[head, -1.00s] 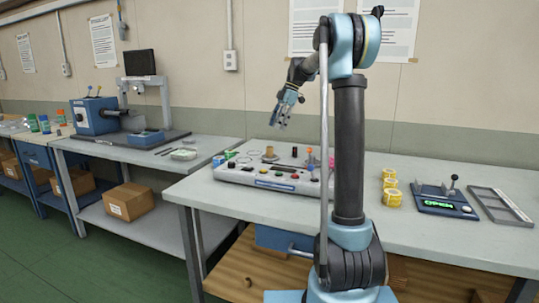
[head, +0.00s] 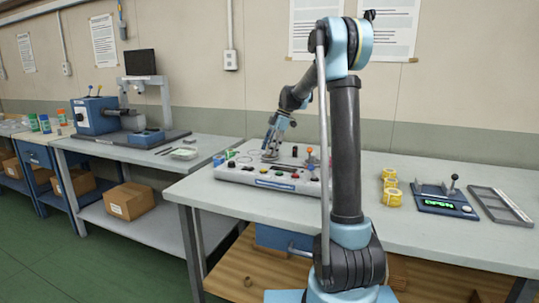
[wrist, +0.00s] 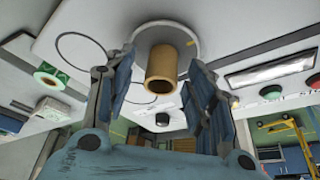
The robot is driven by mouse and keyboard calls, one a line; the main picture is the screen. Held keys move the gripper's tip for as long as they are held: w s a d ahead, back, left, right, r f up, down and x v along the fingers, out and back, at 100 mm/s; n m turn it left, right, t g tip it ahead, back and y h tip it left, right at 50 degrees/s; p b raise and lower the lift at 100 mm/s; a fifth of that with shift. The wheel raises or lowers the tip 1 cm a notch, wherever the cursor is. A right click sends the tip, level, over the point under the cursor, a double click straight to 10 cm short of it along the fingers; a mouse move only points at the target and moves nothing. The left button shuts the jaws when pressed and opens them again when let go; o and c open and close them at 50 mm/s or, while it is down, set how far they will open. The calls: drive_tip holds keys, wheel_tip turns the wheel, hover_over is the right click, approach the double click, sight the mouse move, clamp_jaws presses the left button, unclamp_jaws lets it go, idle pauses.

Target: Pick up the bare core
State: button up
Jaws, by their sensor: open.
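The bare core is a short tan tube (wrist: 161,68) with a hollow end, standing on a pale round seat (wrist: 185,33) of the grey machine panel in the wrist view. My gripper (wrist: 160,60) is open, with one finger on each side of the core. Gaps show between the fingers and the core, so I see no grip on it. In the head view my gripper (head: 269,150) is low over the back of the panel (head: 230,173), and it hides the core there.
Colored buttons and an orange-topped knob (head: 310,152) are on the panel right of my gripper. Yellow rolls (head: 391,190), a device reading OPEN (head: 440,200) and a grey tray (head: 500,205) sit further right. A thin dark ring (wrist: 82,58) lies by the core.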

drive_tip(key=shift+f, duration=0.15)
drive_tip(key=c, duration=0.8)
